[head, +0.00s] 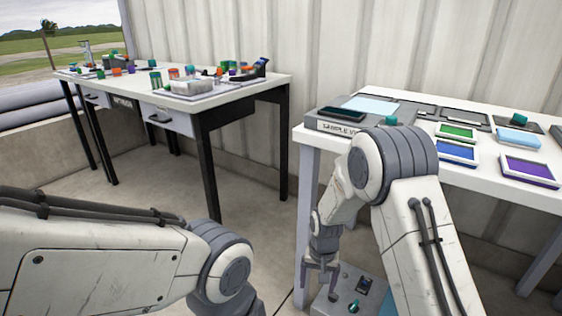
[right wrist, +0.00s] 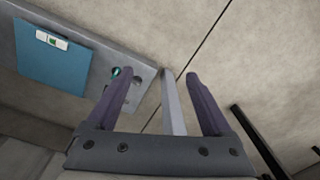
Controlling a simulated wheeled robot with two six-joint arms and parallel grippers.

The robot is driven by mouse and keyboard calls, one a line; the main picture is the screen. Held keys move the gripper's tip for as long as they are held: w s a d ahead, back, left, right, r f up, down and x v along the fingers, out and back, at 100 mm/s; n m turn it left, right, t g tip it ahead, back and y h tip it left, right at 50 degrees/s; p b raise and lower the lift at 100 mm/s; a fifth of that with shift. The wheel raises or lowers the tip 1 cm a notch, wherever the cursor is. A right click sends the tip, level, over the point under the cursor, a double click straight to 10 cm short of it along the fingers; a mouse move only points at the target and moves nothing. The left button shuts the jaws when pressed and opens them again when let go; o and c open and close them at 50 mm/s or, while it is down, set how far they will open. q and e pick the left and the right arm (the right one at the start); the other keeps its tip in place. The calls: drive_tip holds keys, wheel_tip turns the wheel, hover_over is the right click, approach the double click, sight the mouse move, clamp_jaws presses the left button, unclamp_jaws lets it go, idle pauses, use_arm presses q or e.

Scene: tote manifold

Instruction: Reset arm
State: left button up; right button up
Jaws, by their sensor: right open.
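My right arm reaches down in front of the white table. My right gripper (head: 322,283) hangs low beside the table's near left leg, above a grey box on the floor. In the right wrist view my right gripper (right wrist: 160,78) has its two dark fingers spread apart with nothing held. A pale table leg (right wrist: 172,105) shows in the gap between them, beyond the fingers; I cannot tell how far. My left arm comes in from the left in the head view, and its gripper is out of the picture.
The grey box (head: 327,304) has a teal knob and a small panel. The white table (head: 410,171) at right carries a sample-view case (head: 334,126) and colored trays. A second table (head: 225,103) with small colored parts stands at back left. Floor between tables is clear.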

drive_tip(key=s+a+r+n+p, duration=0.1)
drive_tip(key=s+a+r+n, duration=0.2)
drive_tip(key=s+r, duration=0.45)
drive_tip(key=s+a+r+n, duration=0.2)
drive_tip(key=s+a+r, duration=0.3)
drive_tip(key=r, duration=0.4)
drive_tip(key=s+d+r+n+p, duration=0.1)
drive_tip(key=s+r+n, duration=0.15)
drive_tip(key=s, duration=0.55)
drive_tip(key=s+d+r+n, duration=0.2)
drive_tip(key=s+r, duration=0.1)
drive_tip(key=s, duration=0.4)
wheel_tip(320, 180, up, 38)
drive_tip(key=p, duration=3.8)
drive_tip(key=shift+y, duration=0.4)
drive_tip(key=shift+w+a, duration=0.1)
drive_tip(key=shift+c, duration=0.3)
